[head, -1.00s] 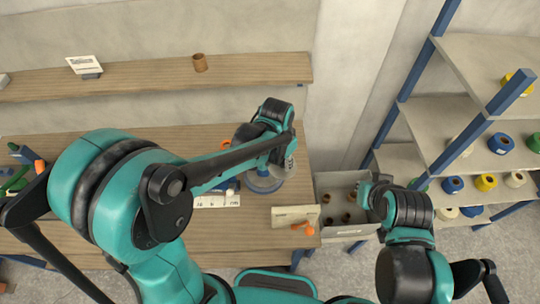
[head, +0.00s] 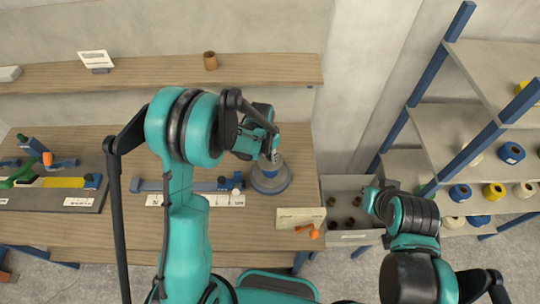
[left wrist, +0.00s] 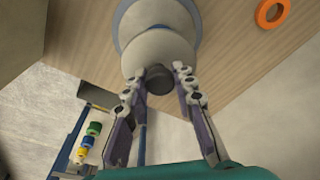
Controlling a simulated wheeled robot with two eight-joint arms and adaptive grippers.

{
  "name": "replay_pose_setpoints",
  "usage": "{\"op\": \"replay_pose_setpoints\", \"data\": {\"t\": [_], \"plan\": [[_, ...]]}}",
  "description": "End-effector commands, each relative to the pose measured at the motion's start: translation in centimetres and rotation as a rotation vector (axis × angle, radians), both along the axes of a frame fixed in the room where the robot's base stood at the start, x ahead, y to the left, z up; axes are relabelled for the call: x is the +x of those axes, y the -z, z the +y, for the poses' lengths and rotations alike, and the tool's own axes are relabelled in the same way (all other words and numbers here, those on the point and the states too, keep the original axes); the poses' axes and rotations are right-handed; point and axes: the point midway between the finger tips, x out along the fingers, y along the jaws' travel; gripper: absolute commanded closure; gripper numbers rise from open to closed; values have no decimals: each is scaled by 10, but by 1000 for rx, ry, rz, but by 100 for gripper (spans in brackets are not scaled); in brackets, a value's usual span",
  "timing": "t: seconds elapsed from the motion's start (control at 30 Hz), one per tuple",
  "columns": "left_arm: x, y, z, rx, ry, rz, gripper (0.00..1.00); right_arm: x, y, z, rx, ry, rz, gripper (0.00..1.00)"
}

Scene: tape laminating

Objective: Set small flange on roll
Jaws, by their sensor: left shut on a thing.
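My left gripper (head: 270,152) is above a blue-grey round disc (head: 270,178) on the right part of the table. In the left wrist view its fingers (left wrist: 160,78) are shut at both sides of a pale round piece with a dark knob (left wrist: 158,82), which looks like the small flange. The pale round body (left wrist: 158,50) lies in line with the blue-grey disc (left wrist: 124,22) behind it. I cannot tell whether the flange touches what is below, and no tape roll shows clearly there. My right gripper (head: 374,203) is by the grey bin; its fingers are unclear.
A grey bin (head: 350,238) with several brown cores stands right of the table. A blue ruler-like fixture (head: 190,186) lies left of the disc. Shelves with tape rolls (head: 512,153) stand at the right.

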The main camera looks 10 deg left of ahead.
Motion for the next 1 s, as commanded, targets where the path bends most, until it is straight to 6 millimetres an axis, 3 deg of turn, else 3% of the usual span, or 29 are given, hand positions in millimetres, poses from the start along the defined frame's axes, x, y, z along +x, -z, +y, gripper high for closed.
{"op": "replay_pose_setpoints", "data": {"t": [0.47,0.5,0.57,1.0], "plan": [[0,8,0,0,0,0,100,0,7,0,0,0,0,100],[0,8,0,0,0,0,69,0,7,0,0,0,0,100],[0,7,0,0,0,0,54,0,6,0,0,0,0,100],[0,-2,0,0,0,0,54,0,-4,0,0,0,0,100]]}}
